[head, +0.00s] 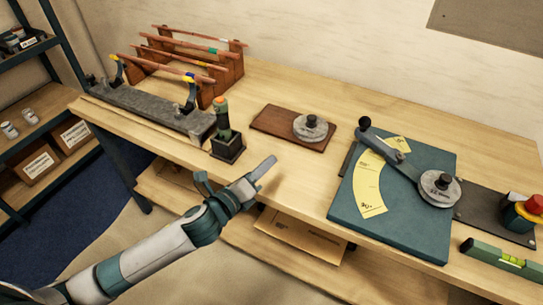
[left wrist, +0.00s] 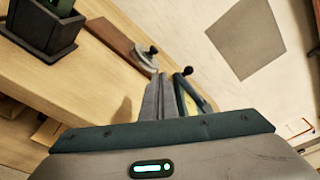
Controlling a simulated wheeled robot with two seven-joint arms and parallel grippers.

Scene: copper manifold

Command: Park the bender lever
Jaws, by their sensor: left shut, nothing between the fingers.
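The bender is a teal board (head: 410,235) at the right of the bench with a yellow angle scale (head: 370,190) and a round grey die (head: 440,188). Its grey lever (head: 393,147) runs from the die up and left across the upper part of the scale. The lever ends in a black knob (head: 365,123), which also shows just beyond my fingers in the left wrist view (left wrist: 188,71). My left gripper (head: 268,165) is shut and empty over the front of the bench, left of the board and apart from the lever. My right gripper is not in view.
A brown board (head: 270,122) with a second round die (head: 310,127) lies behind my left gripper. A dark holder (head: 228,148) stands left of it, near racked copper pipes (head: 190,55). A green level (head: 500,258) and red button (head: 535,205) sit at far right.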

